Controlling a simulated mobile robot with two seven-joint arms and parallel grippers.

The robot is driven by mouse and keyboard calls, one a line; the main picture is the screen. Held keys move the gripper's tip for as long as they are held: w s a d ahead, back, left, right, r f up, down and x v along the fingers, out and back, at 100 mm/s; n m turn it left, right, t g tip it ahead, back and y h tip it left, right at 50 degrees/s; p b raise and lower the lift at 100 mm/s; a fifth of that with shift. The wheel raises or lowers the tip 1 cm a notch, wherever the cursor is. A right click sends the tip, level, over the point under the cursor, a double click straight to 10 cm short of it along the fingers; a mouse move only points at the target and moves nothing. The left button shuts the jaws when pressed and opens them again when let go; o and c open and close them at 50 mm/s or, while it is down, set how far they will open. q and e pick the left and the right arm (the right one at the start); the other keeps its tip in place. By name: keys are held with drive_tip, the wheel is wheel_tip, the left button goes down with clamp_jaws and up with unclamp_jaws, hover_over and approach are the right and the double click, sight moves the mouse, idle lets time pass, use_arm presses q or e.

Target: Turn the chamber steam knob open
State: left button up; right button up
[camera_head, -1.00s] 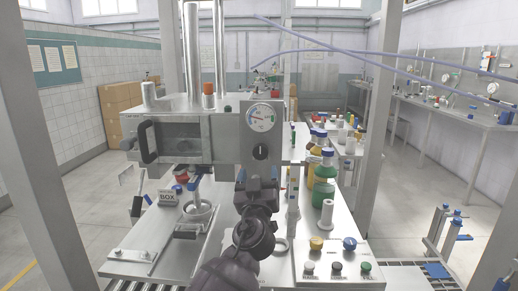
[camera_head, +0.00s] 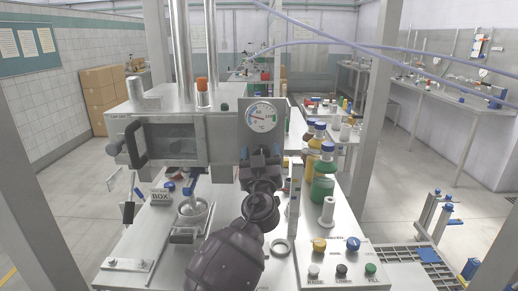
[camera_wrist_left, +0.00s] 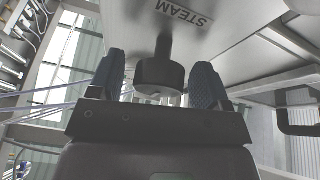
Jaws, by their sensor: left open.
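The chamber steam knob (camera_wrist_left: 158,76) is a short dark cylinder on a thin stem. It sticks out of a grey panel (camera_wrist_left: 225,25) lettered STEAM in the left wrist view. My left gripper (camera_wrist_left: 159,64) is open, with one finger on each side of the knob and gaps visible between them. In the head view my left gripper (camera_head: 261,160) is in front of the panel, just below the round temperature gauge (camera_head: 262,117). It hides the knob there. My right gripper is not in view.
The chamber box (camera_head: 175,142) with its dark handle stands left of the panel. Green and amber bottles (camera_head: 323,180) and a white spool (camera_head: 327,212) stand to the right. A button panel (camera_head: 345,272) is at the front right.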

use_arm(q)
drive_tip(key=shift+c, duration=0.6)
drive_tip(key=c, duration=0.8)
